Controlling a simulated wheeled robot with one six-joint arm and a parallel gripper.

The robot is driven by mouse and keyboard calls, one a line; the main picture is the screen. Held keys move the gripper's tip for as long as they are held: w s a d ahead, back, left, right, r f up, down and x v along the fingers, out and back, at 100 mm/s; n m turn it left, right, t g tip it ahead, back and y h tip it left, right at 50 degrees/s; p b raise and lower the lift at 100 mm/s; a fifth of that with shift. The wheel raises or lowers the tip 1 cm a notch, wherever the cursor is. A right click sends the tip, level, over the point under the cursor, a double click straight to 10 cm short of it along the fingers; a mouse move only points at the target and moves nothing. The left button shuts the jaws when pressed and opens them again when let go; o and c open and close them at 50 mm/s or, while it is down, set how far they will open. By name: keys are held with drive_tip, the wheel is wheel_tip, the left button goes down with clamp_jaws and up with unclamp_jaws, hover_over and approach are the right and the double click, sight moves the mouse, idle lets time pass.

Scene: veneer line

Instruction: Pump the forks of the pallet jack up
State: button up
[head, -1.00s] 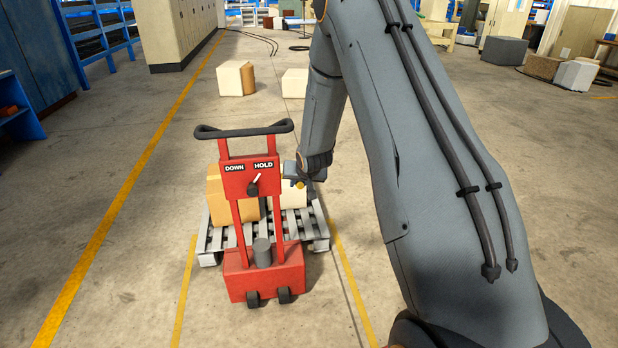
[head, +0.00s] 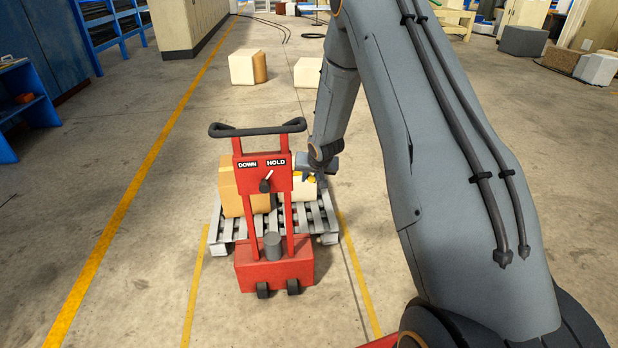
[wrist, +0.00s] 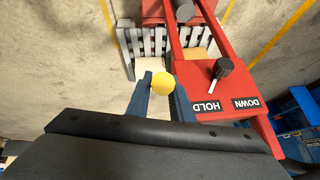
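The red pallet jack (head: 274,264) stands upright with a black loop handle (head: 258,129). Its panel reads DOWN and HOLD, and the small selector lever (head: 267,180) points to HOLD; it also shows in the wrist view (wrist: 222,70). The forks are hidden under the grey pallet (head: 326,222), which carries a tan box (head: 232,192) and a cream box (head: 303,190). My gripper (head: 310,176) is at the right side of the panel. In the wrist view its two fingers (wrist: 160,88) are apart, with a yellow ball knob (wrist: 163,81) between their tips. Contact with the knob cannot be told.
Two loose cream boxes (head: 245,67) (head: 307,72) lie on the floor beyond the pallet. Blue shelving (head: 105,25) and cabinets (head: 180,22) line the left. Grey and brown blocks (head: 523,41) stand at the far right. The floor beside the jack is clear.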

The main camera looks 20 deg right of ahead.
drive_tip(key=o, duration=0.3)
drive_tip(key=shift+w+r, duration=0.2)
drive_tip(key=shift+o, duration=0.7)
drive_tip(key=shift+f, duration=0.1)
drive_tip(key=shift+s, duration=0.1)
drive_tip(key=shift+b+v, duration=0.4)
drive_tip(key=shift+v, duration=3.5)
drive_tip(key=s+a+r+n+g+b, duration=0.1)
drive_tip(key=s+a, duration=0.1)
drive_tip(key=s, duration=0.8)
drive_tip(key=s+a+r+n+g+b, duration=0.1)
drive_tip(key=s+a+r+g, duration=0.1)
drive_tip(key=s, duration=0.9)
drive_tip(key=s+a+r+n+g+b, duration=0.1)
drive_tip(key=s+a+r+g+b, duration=0.1)
drive_tip(key=s, duration=0.8)
drive_tip(key=shift+s+a+r+n, duration=0.2)
drive_tip(key=shift+a+n, duration=0.2)
drive_tip(key=shift+a, duration=0.5)
